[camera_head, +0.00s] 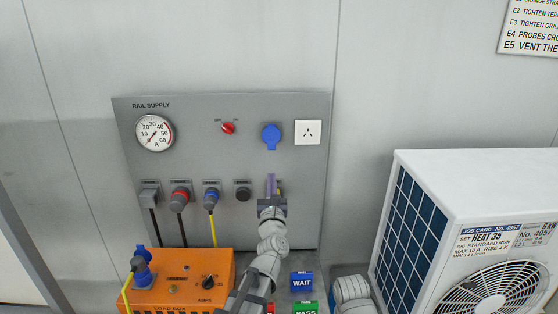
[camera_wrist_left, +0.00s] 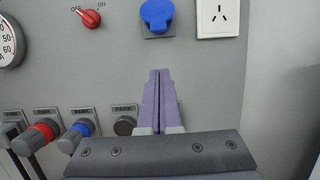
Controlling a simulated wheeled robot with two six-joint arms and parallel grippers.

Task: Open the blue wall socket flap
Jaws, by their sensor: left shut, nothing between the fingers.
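The blue wall socket flap (camera_head: 271,136) is on the grey rail supply panel (camera_head: 190,210), between the red switch and the white socket. Its round blue cover appears closed. It also shows at the top of the left wrist view (camera_wrist_left: 157,15). My left gripper (camera_head: 272,181) is below the flap, apart from it, with its purple fingers pointing up toward the panel. In the left wrist view the fingers (camera_wrist_left: 158,72) are together with nothing between them. The right gripper is not in view; a white arm link of mine shows at the bottom.
A red rotary switch (camera_head: 228,128) is left of the flap and a white socket (camera_head: 308,132) right of it. Parked plugs line the lower panel, including one with a yellow cable (camera_head: 212,227). An orange load box (camera_head: 190,297) and a white fan unit (camera_head: 480,180) flank my arm.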

